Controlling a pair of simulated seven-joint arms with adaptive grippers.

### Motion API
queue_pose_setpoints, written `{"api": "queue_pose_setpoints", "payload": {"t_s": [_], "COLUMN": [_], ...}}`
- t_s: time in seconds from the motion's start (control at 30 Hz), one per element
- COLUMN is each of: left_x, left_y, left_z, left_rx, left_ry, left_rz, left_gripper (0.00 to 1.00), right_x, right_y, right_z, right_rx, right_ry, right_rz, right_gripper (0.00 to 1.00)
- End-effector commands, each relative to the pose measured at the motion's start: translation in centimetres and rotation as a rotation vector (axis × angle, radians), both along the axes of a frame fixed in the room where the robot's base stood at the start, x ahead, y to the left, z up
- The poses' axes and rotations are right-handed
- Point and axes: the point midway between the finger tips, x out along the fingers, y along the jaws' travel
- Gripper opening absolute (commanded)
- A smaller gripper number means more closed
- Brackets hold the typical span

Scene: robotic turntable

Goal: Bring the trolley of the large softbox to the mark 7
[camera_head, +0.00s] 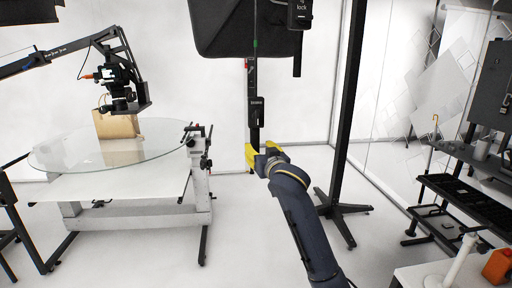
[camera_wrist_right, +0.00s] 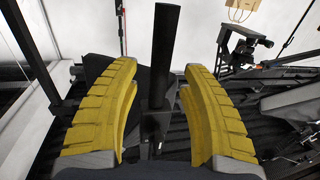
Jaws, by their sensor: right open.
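The large softbox (camera_head: 225,28) is a black shape at the top centre of the head view. A black upright post with labels (camera_head: 256,108) hangs below it, down to my right gripper. My right gripper (camera_head: 262,150) has yellow fingers and is open. In the right wrist view the open fingers (camera_wrist_right: 160,68) have a black upright bar (camera_wrist_right: 165,45) between them, with visible gaps on both sides. Whether this bar is the trolley's post is not certain. I cannot make out mark 7. My left gripper is not in view.
A glass turntable (camera_head: 70,155) with a paper bag (camera_head: 117,124) and a camera on a boom (camera_head: 118,85) stands at left. A black stand (camera_head: 345,120) rises just right of my right arm. A shelf rack (camera_head: 465,195) is at right. White floor between is clear.

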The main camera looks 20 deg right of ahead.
Motion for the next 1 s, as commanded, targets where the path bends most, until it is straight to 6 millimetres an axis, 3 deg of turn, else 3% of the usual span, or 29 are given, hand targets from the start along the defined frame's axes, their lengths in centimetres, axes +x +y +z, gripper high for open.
{"api": "queue_pose_setpoints", "payload": {"t_s": [0.3,0.77,1.0], "left_x": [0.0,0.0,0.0], "left_y": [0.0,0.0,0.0], "left_z": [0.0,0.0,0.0], "left_rx": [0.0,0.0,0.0], "left_ry": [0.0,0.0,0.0], "left_rz": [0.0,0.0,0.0], "left_gripper": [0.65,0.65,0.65], "right_x": [2.9,3.4,3.4], "right_y": [0.1,0.1,0.1], "right_z": [0.0,0.0,0.0], "right_rx": [0.0,0.0,0.0], "right_ry": [0.001,0.0,0.0], "right_rz": [0.0,0.0,0.0], "right_gripper": [0.45,0.47,0.2]}}
